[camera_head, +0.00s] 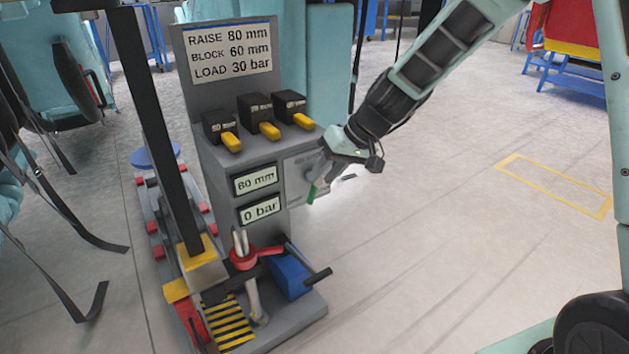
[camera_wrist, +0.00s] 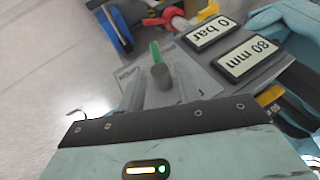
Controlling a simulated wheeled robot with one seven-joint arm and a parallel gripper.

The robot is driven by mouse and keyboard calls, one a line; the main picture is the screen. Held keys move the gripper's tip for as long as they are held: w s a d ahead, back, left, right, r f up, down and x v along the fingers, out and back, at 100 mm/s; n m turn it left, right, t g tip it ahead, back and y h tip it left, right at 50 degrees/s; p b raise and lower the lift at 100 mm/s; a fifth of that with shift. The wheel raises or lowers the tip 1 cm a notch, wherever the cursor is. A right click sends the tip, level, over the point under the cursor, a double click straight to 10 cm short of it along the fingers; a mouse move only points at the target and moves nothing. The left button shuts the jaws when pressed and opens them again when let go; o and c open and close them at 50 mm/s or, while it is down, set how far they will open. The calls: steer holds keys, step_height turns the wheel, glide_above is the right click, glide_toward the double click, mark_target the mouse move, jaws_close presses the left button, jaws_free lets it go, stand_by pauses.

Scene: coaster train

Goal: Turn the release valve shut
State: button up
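A grey side panel (camera_head: 303,168) on the jacking stand carries a round dark knob (camera_wrist: 161,76) and a green lever tip (camera_wrist: 155,50); the green tip also shows in the head view (camera_head: 311,194). The panel's label is too small to read, so I cannot confirm that this is the release valve. My gripper (camera_head: 322,168) is at this panel, pointing at it. In the wrist view my gripper (camera_wrist: 160,88) has its fingers apart, with the knob between them in the picture. I cannot tell whether they touch it. The head view hides the knob.
Readouts show 80 mm (camera_head: 255,180) and 0 bar (camera_head: 260,209). Several yellow-levered black blocks (camera_head: 268,117) sit above them. Open floor (camera_head: 420,250) lies to the right.

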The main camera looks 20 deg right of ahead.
steer(key=p+v, duration=0.2)
steer(key=v, duration=0.9)
steer(key=shift+d+r+p, duration=0.2)
steer(key=shift+r+p, duration=0.05)
steer(key=shift+p, duration=0.1)
steer(key=shift+s, duration=0.1)
